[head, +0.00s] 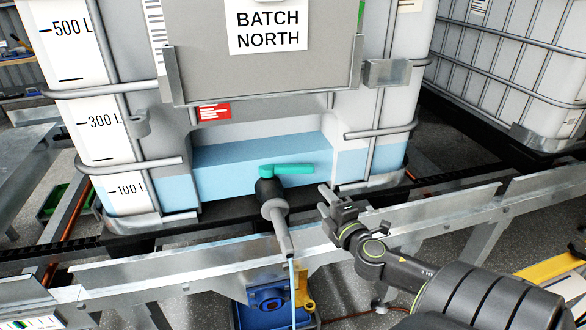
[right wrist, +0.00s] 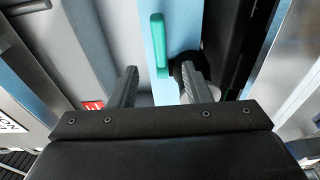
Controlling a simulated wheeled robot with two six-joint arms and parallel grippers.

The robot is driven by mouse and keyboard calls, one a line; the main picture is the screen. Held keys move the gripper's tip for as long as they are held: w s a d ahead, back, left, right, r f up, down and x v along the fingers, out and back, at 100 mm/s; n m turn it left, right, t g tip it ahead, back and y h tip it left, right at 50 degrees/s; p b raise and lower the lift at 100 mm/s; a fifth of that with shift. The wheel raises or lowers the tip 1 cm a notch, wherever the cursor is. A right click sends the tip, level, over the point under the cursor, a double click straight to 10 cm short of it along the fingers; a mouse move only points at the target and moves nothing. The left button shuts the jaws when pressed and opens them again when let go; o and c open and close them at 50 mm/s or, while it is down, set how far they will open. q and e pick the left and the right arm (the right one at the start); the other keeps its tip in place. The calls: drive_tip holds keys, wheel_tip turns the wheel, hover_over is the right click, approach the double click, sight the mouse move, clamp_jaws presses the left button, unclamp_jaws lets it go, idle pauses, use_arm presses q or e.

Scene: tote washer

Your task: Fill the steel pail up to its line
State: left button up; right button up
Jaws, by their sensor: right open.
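The teal valve handle (head: 287,169) lies across the top of the black valve (head: 268,190) on the tote (head: 260,150) signed BATCH NORTH. A grey spout (head: 277,217) points down toward me, and a thin pale-blue stream (head: 292,270) falls from it. I cannot make out the steel pail or its line. My right gripper (head: 327,203) is open and empty, just right of the handle and apart from it. In the right wrist view the handle (right wrist: 159,45) is beyond and between the open fingers (right wrist: 158,88). My left gripper is not in view.
The tote's scale (head: 100,120) shows pale-blue liquid a little above 100 L. A steel rail (head: 180,262) crosses below the spout. A blue item (head: 268,297) and a yellow part (head: 303,290) are beneath it. A second caged tote (head: 510,60) stands at right.

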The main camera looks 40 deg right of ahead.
sight(287, 169)
drive_tip(key=p+x, duration=0.1)
drive_tip(key=x, duration=1.6)
drive_tip(key=shift+w, duration=0.15)
clamp_jaws()
